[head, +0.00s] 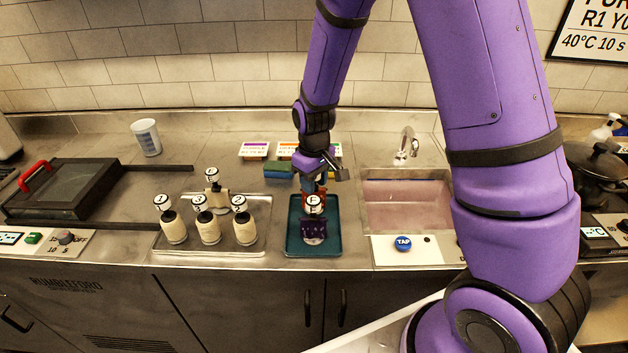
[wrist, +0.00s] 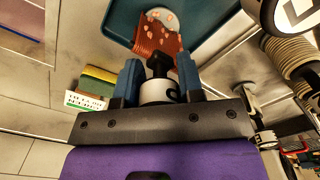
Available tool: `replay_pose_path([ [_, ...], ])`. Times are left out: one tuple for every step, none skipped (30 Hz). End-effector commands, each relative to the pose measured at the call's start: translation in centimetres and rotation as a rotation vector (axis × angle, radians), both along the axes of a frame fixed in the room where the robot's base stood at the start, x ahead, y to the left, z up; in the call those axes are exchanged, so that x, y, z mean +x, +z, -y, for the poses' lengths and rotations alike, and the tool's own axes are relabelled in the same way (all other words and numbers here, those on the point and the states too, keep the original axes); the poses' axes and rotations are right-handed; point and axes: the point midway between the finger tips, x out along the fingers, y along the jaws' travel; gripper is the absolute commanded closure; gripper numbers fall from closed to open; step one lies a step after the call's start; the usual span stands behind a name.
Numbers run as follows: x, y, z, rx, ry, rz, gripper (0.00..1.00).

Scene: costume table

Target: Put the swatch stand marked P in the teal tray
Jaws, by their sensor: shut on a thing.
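The teal tray (head: 291,243) lies on the counter left of the sink; part of it shows in the wrist view (wrist: 110,12). My gripper (head: 313,186) is above it, pointing down, shut on a swatch stand (head: 313,228). In the wrist view, an orange-red panel (wrist: 158,38) and a dark neck show between my fingers (wrist: 159,80). A pale round base shows beyond, over the tray. I cannot tell whether the base touches the tray.
Coloured blocks (head: 278,170) and label cards (head: 254,150) are behind the teal tray. The sink (head: 405,205) with its tap is right. A white cup (head: 146,137) stands at the back left.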

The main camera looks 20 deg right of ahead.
Motion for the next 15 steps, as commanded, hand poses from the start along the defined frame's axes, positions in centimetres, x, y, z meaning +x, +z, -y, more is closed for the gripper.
replay_pose_path([
  [0.00,-0.06,0.01,0.000,0.000,0.000,1.00],
  [0.00,-0.10,0.00,0.000,0.000,0.000,1.00],
  [0.00,-0.15,0.01,0.000,0.000,0.000,1.00],
  [0.00,-0.19,0.00,0.000,0.000,0.000,1.00],
  [0.00,-0.22,0.00,0.000,0.000,0.000,1.00],
  [0.00,-0.27,0.00,0.000,0.000,0.000,1.00],
  [0.00,-0.31,0.00,0.000,0.000,0.000,1.00],
  [0.01,-0.35,0.00,0.000,0.000,0.000,1.00],
  [0.01,-0.40,0.00,0.000,0.000,0.000,1.00],
  [0.01,-0.43,0.00,0.000,0.000,0.000,1.00],
  [0.01,-0.47,0.00,0.000,0.000,0.000,1.00],
  [0.01,-0.52,0.00,0.000,0.000,0.000,1.00],
  [0.02,-0.56,-0.01,0.000,0.000,0.000,1.00],
  [0.02,-0.59,-0.01,0.000,0.000,0.000,1.00],
  [0.02,-0.64,-0.01,0.000,0.000,0.001,1.00],
])
